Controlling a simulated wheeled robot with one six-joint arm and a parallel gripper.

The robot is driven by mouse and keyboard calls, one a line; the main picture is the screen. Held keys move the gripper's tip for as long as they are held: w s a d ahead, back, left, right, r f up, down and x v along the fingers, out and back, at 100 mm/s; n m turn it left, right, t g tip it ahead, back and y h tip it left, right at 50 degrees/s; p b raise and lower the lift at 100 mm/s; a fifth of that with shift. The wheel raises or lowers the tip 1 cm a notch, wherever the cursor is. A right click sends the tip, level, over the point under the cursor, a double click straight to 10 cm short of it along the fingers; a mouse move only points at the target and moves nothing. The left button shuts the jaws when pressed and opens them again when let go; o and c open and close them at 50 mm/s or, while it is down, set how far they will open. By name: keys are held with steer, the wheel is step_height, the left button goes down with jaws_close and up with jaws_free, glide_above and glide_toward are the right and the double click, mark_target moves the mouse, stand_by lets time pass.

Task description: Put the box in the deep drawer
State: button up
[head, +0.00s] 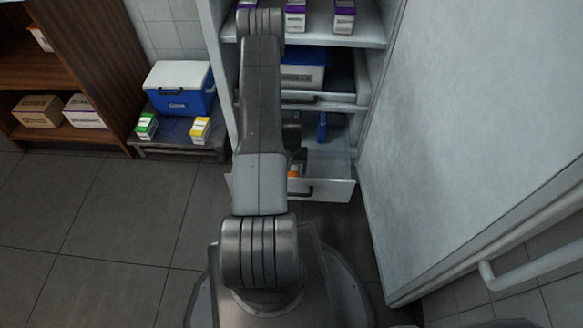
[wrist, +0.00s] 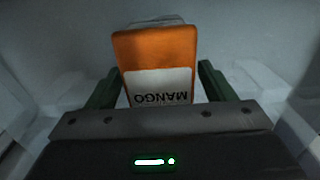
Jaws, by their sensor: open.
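The box (wrist: 155,48) is orange with a white label reading MANGO, upside down in the wrist view. It stands between the two dark green fingers of my gripper (wrist: 159,70), which are open with a small gap on each side. In the head view a bit of orange (head: 293,172) shows inside the pulled-out bottom drawer (head: 325,190), mostly hidden by my arm. Pale drawer walls (wrist: 262,82) surround the box in the wrist view. Whether the box rests on the drawer floor is hard to tell.
The white cabinet door (head: 450,130) stands open on the right. A blue object (head: 322,127) is at the back of the drawer area. Above is a shelf with a blue-and-white container (head: 302,75). A blue cooler (head: 180,88) and small green and yellow boxes stand left.

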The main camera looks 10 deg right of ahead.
step_height(320, 180, up, 12)
steer(key=p, duration=0.3)
steer(key=shift+c, duration=0.5)
stand_by(0.7)
